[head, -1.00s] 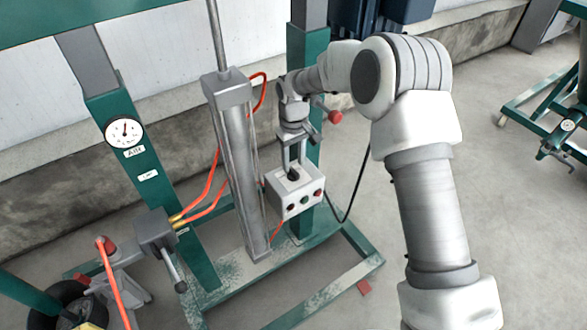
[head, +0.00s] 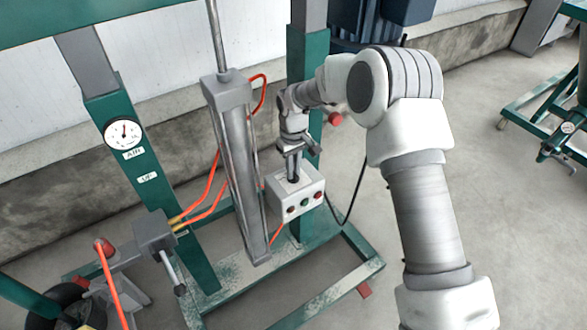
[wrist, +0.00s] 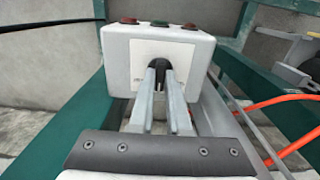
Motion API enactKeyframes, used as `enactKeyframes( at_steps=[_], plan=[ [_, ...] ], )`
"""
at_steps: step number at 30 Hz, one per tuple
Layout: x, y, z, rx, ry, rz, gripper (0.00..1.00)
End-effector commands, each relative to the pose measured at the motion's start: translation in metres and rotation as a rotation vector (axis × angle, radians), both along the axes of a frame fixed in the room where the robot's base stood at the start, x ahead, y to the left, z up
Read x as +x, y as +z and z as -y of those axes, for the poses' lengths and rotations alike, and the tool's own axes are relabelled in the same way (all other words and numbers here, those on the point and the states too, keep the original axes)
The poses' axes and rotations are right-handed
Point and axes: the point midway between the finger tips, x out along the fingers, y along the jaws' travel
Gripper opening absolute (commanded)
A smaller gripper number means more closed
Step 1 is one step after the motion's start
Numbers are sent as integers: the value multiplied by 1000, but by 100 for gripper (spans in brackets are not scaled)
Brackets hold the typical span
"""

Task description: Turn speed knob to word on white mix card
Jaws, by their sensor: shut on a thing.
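The speed knob (wrist: 157,68) is a small black knob on the top face of a white control box (head: 312,188). In the wrist view the white box (wrist: 117,60) shows a paler plate around the knob. My gripper (head: 293,179) reaches down onto the knob, and its two grey fingers close on the knob's sides in the wrist view (wrist: 158,75). The fingers hide part of the knob, and I see no pointer mark on it. I cannot make out a white mix card or its word in either view.
Red and green buttons (head: 305,202) line the box's front. A grey cylinder (head: 240,160) and orange hoses (head: 205,200) stand to its left on a green frame (head: 345,288). A round gauge (head: 123,134) sits on the left post.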

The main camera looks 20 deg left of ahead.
Motion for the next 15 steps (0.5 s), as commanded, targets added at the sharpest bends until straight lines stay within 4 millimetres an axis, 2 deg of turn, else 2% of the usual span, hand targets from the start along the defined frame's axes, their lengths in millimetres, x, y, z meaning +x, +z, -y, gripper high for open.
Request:
enactKeyframes(
  at_steps=[8, 15],
  plan=[
    [0, 1, 0, 0, 17, 0, 0],
    [0, 1, 0, 1, 122, -1, 0]
  ],
)
